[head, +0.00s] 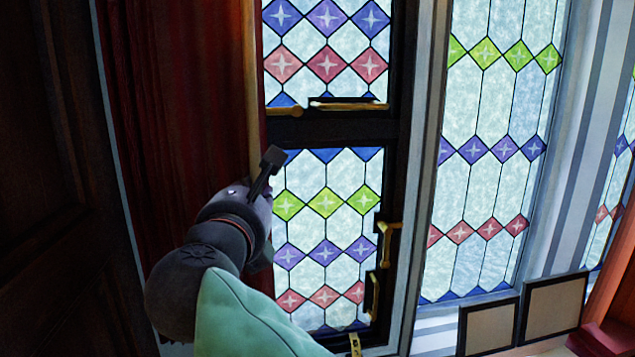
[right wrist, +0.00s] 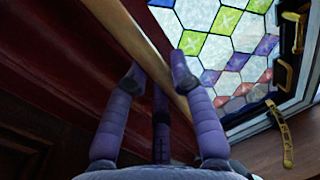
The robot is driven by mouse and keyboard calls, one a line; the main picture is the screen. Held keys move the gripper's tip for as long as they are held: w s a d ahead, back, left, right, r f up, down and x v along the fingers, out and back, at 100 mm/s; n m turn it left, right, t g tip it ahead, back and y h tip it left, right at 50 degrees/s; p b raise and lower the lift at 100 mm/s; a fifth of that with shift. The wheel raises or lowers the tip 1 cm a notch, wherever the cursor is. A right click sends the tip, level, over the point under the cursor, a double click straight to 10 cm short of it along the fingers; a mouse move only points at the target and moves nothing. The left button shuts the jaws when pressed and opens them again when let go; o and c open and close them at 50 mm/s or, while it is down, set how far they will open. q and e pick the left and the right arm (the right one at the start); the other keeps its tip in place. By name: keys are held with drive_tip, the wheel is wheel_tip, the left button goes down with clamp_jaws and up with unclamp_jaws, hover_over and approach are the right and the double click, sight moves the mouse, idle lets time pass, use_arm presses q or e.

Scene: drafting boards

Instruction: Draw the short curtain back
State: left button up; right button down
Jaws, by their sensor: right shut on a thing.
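The short curtain (head: 175,110) is dark red and hangs in folds at the left of the stained-glass window in the head view. A pale wooden rod (head: 250,85) runs upright along its right edge. In the right wrist view the rod (right wrist: 135,35) crosses diagonally between my fingers, with the dark red curtain (right wrist: 50,40) behind it. My right gripper (head: 266,175) is at the lower part of the rod and shut on it; it also shows in the right wrist view (right wrist: 157,76). The gripper hides the rod's lower end in the head view. My left gripper is not in view.
The leaded window (head: 328,215) has a dark frame with brass handles (head: 388,240) right of my gripper. Another coloured window (head: 490,150) stands further right. Two framed boards (head: 487,325) lean at the lower right. Dark wood panelling (head: 60,180) fills the far left.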

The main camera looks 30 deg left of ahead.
sight(200, 189)
drive_tip(key=s+a, duration=0.2)
drive_tip(key=s+a+p, duration=0.1)
drive_tip(key=a, duration=0.2)
drive_tip(key=s+a+p, duration=0.1)
drive_tip(key=s+a, duration=0.1)
drive_tip(key=shift+s+a, duration=0.3)
drive_tip(key=shift+a, duration=0.05)
drive_tip(key=c, duration=1)
unclamp_jaws()
drive_tip(key=shift+w, duration=0.1)
drive_tip(key=shift+v, duration=3.75)
drive_tip(key=shift+f, duration=0.1)
